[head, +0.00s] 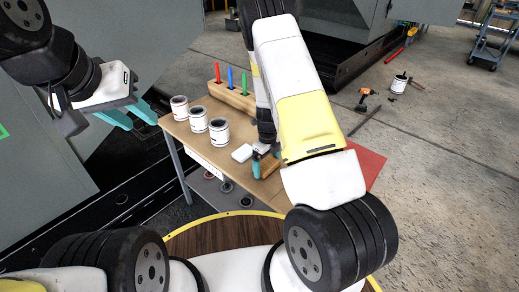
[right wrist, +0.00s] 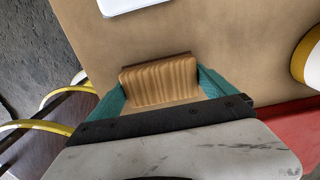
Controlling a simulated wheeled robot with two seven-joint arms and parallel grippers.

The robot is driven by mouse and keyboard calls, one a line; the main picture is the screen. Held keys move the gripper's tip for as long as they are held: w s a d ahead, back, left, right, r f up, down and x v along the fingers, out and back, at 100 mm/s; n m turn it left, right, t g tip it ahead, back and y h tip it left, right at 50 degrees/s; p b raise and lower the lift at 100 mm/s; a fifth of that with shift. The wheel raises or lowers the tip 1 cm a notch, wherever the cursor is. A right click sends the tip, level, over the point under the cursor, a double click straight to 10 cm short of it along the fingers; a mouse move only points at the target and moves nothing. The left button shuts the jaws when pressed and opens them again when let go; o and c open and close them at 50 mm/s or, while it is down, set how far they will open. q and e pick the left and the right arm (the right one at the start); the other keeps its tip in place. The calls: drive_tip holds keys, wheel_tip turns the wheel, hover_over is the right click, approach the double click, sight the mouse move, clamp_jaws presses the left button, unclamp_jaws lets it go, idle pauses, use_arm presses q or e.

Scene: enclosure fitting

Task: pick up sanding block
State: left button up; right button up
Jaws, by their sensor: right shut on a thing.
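The sanding block (right wrist: 160,82), a tan wood-grained block, sits between the two teal fingers of my right gripper (right wrist: 160,90) in the right wrist view. The fingers press on its two ends. In the head view the sanding block (head: 270,168) shows partly beside a teal finger at the table's near side, with my right arm covering much around it. I cannot tell whether it touches the table top. My left gripper (head: 130,115) is open and empty, left of the table and away from the block.
The brown table (head: 195,145) holds several white cans (head: 197,120), a wooden rack (head: 232,97) with coloured sticks, and a white flat item (head: 242,153) near the block. A red area (head: 368,165) lies at the right.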

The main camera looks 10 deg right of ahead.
sight(266, 164)
drive_tip(key=shift+r, duration=0.85)
wheel_tip(266, 164, up, 2)
drive_tip(key=shift+s+a+r, duration=0.1)
drive_tip(key=shift+s+a, duration=0.05)
drive_tip(key=s+a, duration=0.2)
drive_tip(key=s, duration=0.5)
drive_tip(key=s+a+r, duration=0.1)
drive_tip(key=s+a, duration=0.2)
drive_tip(key=s, duration=0.4)
drive_tip(key=shift+s, duration=0.35)
drive_tip(key=shift+a, duration=0.1)
